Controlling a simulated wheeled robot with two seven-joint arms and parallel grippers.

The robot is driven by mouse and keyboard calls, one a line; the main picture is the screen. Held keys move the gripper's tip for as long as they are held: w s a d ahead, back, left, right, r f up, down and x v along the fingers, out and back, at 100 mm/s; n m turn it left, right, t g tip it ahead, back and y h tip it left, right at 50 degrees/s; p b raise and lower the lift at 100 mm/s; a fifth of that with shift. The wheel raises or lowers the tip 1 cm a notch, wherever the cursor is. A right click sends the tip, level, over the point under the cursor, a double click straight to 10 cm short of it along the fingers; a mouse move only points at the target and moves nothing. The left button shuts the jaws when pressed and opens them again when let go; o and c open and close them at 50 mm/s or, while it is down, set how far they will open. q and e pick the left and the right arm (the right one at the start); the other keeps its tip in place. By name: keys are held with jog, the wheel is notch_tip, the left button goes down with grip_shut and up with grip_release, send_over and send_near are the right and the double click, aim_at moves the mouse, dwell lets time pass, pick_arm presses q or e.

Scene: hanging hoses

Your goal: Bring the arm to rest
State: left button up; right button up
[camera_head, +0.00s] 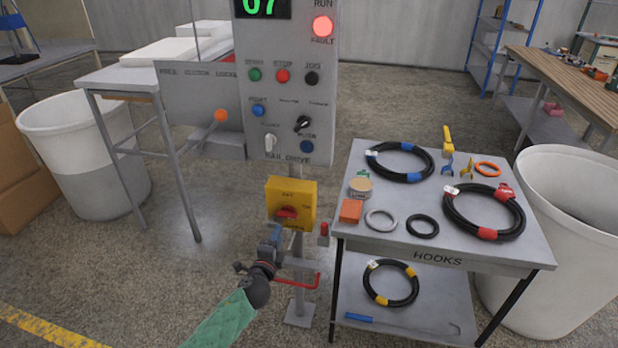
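My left arm comes in from the bottom with a green sleeve (222,322). My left gripper (274,238) is small and dark with a blue part at its end, in front of the control stand's post and just below the yellow switch box (290,203). I cannot tell whether its fingers are apart or closed, and no hose shows in it. My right gripper is not in view.
The control panel (288,85) shows a lit red lamp. A hook table (455,258) at right holds several coiled black hoses (400,161). White bins (85,150) stand at left and right (565,230). A red bar (300,285) juts from the post.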

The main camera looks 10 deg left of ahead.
pick_arm(q)
jog(key=s+a+f+n+g+y, duration=0.2)
jog(key=s+a+n+g+y, duration=0.35)
jog(key=n, duration=0.55)
jog(key=s+d+f+n+g+h, duration=0.2)
jog(key=s+d+f+g, duration=0.1)
jog(key=s, duration=0.9)
jog(key=s+d+f+n+g+h, duration=0.1)
jog(key=s+d+f+g, duration=0.3)
jog(key=s, duration=0.8)
jog(key=s+d+f+n+g+h, duration=0.2)
jog(key=s+d, duration=0.4)
jog(key=s, duration=0.6)
notch_tip(320, 180, down, 2)
jog(key=shift+s+d+f+n+g+h, duration=0.1)
jog(key=shift+s+d+n+g+h, duration=0.35)
jog(key=shift+g, duration=0.6)
